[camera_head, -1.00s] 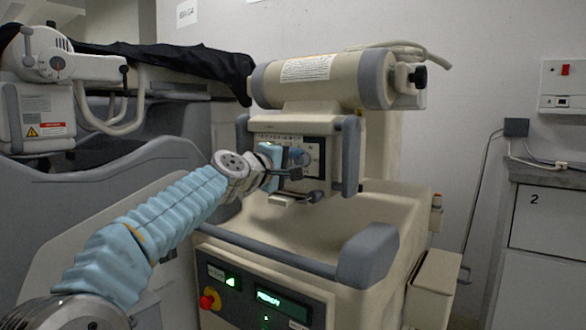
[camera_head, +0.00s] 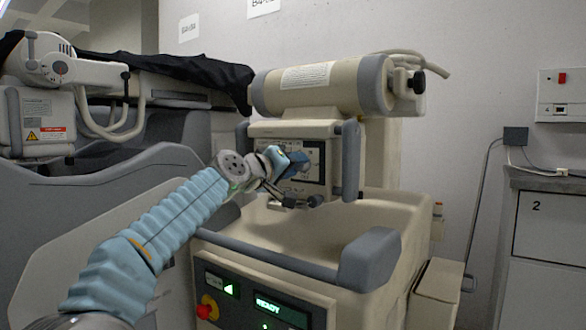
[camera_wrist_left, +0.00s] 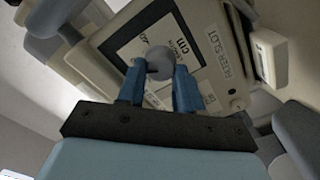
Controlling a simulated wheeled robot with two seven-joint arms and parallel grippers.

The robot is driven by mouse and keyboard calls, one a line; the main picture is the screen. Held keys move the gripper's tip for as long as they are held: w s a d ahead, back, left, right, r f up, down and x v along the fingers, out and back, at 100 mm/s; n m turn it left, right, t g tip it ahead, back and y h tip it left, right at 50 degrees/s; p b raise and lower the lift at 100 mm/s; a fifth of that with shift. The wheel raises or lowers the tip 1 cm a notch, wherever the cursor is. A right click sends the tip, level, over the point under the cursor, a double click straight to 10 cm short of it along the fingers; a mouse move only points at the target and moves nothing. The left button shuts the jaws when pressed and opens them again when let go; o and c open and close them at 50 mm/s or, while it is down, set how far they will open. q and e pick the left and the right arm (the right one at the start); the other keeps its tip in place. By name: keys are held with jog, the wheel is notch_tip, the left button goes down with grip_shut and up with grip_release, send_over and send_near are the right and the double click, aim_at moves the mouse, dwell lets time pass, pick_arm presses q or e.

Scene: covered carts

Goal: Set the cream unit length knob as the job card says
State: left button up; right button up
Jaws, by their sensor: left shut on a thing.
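The cream unit (camera_head: 320,86) stands right of centre in the head view, with a control panel on its front. The length knob (camera_wrist_left: 160,62) is a round grey knob on a white, black-framed plate marked "cm". My left gripper (camera_head: 300,180) is at this panel and covers the knob in the head view. In the wrist view its two blue fingers (camera_wrist_left: 160,80) are on either side of the knob, shut on it. No card that I can identify as the job card shows. My right gripper is not in view.
A grey handle bar (camera_head: 270,255) and bumper edge the cream base below the panel. A lit green "READY" display (camera_head: 281,311) and a red button (camera_head: 207,307) are on its front. Another covered cart (camera_head: 125,175) stands left; a grey cabinet (camera_head: 545,230) stands right.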

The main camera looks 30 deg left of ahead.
pick_arm(q)
jog(key=shift+f, duration=0.2)
jog(key=o, duration=1)
jog(key=shift+r, duration=0.1)
jog(key=shift+o, duration=0.2)
jog(key=shift+s, duration=0.1)
jog(key=s+a+b, duration=0.1)
jog(key=s+b, duration=0.1)
jog(key=s, duration=1.1)
jog(key=shift+s, duration=0.3)
